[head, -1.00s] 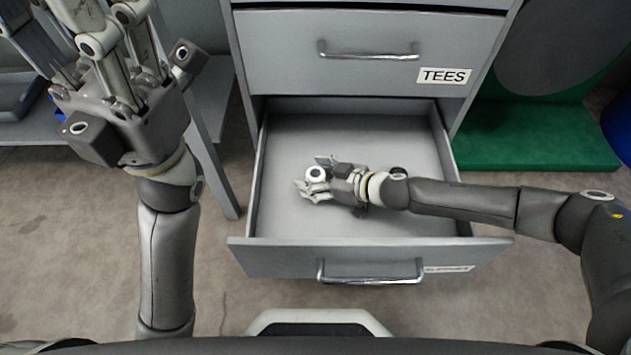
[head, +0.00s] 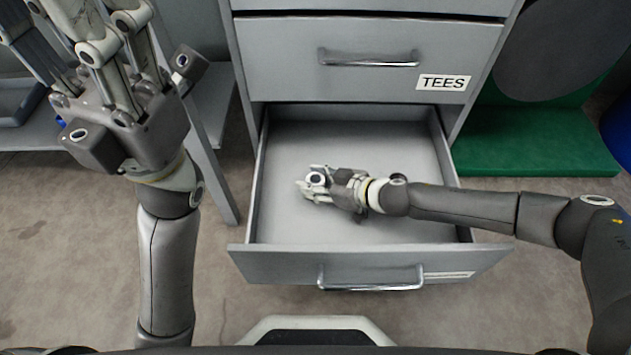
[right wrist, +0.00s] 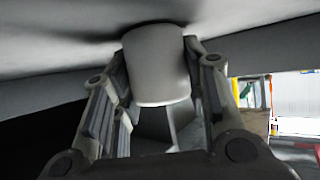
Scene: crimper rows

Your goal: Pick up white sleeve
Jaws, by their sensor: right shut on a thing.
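The white sleeve (head: 316,179) is in the open lower drawer (head: 290,215), between the fingers of my right gripper (head: 315,185). In the right wrist view the sleeve (right wrist: 156,65) is a pale, smooth cylinder with the fingers against both its sides. My right gripper is shut on it, low in the drawer. In the head view the sleeve's open end faces up. My left gripper (head: 85,50) is raised at the upper left, away from the drawer, and its fingertips run near or past the picture's edge, so its opening is unclear.
The drawer front with its handle (head: 370,280) stands on my side. Above is a shut drawer labelled TEES (head: 443,83). A grey table leg (head: 212,165) stands to the left, and a green base (head: 540,142) to the right. The rest of the open drawer's floor looks empty.

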